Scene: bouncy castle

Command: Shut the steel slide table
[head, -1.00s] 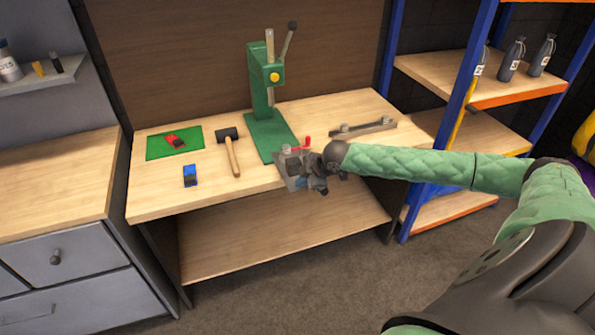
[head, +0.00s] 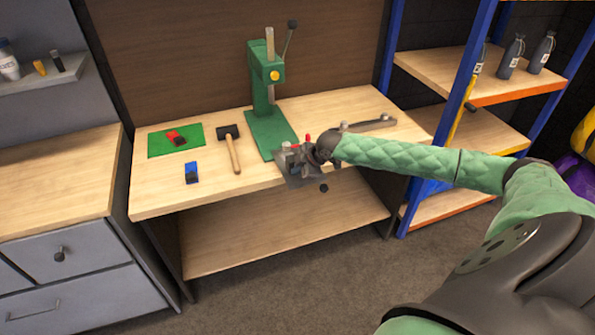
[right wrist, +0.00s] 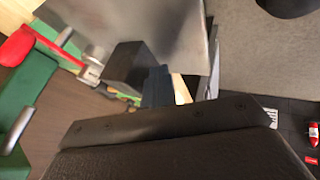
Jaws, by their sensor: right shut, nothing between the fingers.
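The steel slide table (head: 291,179) sits at the front edge of the workbench, right of the green press base. A round black knob (head: 323,188) shows at its front, just past the bench edge. A small red part (head: 308,138) shows above it, partly covered by my gripper. My right gripper (head: 312,160) is shut and empty, over the right side of the slide table. Whether it touches the metal is hard to tell. In the right wrist view a grey steel surface (right wrist: 140,25) lies close beyond the dark gripper parts. My left gripper is not in view.
The workbench (head: 200,205) also holds a green press (head: 258,85), a mallet (head: 232,150), a blue item (head: 191,173), a green mat (head: 160,145) with a red item, and a metal bar (head: 372,125). A blue-framed shelf (head: 465,95) stands at the right.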

